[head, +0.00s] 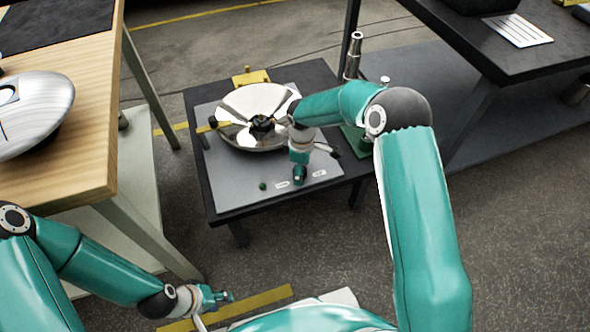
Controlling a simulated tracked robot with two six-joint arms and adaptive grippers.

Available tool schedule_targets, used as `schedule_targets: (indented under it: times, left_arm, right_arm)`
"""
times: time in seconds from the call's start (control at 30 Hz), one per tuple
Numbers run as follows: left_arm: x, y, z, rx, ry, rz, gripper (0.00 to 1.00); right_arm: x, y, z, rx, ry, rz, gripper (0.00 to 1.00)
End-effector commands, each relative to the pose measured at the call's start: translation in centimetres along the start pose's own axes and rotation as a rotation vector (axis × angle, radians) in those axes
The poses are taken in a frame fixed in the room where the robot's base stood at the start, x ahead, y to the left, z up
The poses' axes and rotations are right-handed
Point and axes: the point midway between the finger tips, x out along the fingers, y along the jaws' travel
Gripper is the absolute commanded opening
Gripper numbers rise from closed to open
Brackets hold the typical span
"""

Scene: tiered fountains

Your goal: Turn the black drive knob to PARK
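On the low dark table, a grey panel (229,187) carries a shiny segmented metal dish (258,100) with a dark hub (262,124). Two small white labels lie near the panel's front edge, a left label (282,184) and a right label (319,173); their words are too small to read. My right gripper (300,175) points down at the panel between these labels. I cannot make out the black drive knob there; the gripper covers that spot. Whether its fingers grip anything is unclear. My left gripper (222,297) is low in the view, away from the panel, its fingers small and indistinct.
A small dark green button-like piece (262,186) sits left of the labels. A yellow block (250,77) is behind the dish. A metallic stepped column (353,55) stands right of it. A wooden bench (75,150) is at left, a dark table (500,55) at right.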

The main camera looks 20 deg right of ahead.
Motion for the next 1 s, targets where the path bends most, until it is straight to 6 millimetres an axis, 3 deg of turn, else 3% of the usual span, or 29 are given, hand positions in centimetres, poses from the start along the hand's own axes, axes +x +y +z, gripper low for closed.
schedule_targets:
  times: [0.37, 0.57, 0.8, 1.0]
  left_arm:
    - [-0.1, 0.0, 0.0, 0.0, 0.0, 0.0, 0.4]
    - [-0.1, 0.0, 0.0, 0.0, 0.0, 0.0, 0.4]
    - [-0.1, 0.0, 0.0, 0.0, 0.0, 0.0, 0.4]
    - [-0.1, 0.0, 0.0, 0.0, 0.0, 0.0, 0.4]
  right_arm:
    - [-0.9, 0.1, -0.3, 0.0, 0.006, 0.005, 0.68]
    - [-3.9, 0.1, -0.3, 0.001, 0.007, 0.007, 0.68]
    - [-8.7, 0.1, -0.3, -0.001, 0.006, 0.005, 0.68]
    - [-11.3, 0.0, -0.2, -0.002, 0.003, 0.003, 0.68]
